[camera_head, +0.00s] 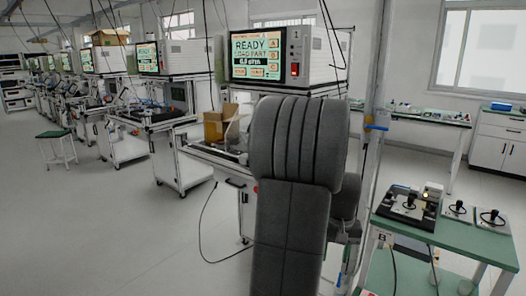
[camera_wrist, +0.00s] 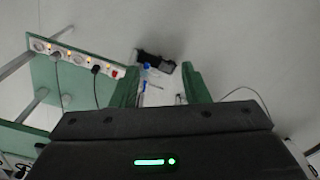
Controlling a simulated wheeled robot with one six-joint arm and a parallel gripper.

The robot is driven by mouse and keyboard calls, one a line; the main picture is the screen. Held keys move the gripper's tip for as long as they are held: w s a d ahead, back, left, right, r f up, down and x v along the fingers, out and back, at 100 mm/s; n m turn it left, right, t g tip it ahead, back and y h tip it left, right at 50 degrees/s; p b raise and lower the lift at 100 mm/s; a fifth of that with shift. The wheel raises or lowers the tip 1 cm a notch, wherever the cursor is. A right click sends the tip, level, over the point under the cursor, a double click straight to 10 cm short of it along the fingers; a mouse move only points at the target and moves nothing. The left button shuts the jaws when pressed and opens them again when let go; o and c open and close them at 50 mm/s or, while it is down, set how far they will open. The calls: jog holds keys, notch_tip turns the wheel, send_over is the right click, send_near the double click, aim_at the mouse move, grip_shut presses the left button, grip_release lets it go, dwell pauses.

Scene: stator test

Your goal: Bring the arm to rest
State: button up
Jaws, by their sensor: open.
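My arm (camera_head: 298,180), dark grey and padded, rises upright in the middle of the head view and is folded close in front of the camera. My gripper is not visible there. In the wrist view, my gripper (camera_wrist: 160,84) shows its dark body with a green light along the bottom and two green fingers spread apart. Nothing is held between the fingers. Beyond them, small black and blue-white items show lower down, too small to name.
A test bench with a monitor (camera_head: 262,56) reading READY, LOAD PART stands behind the arm. A green-topped table (camera_head: 465,236) with black-handled devices is at right. Similar benches line the left. A power strip (camera_wrist: 75,60) lies at left in the wrist view.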

jog(key=s+a+f+t+b, duration=0.1)
jog(key=s+a+f+b, duration=0.7)
jog(key=f, duration=0.3)
jog(key=shift+s+a+f+b, duration=0.4)
jog(key=shift+a+b, duration=0.1)
jog(key=shift+b, duration=0.1)
jog(key=shift+r, duration=0.1)
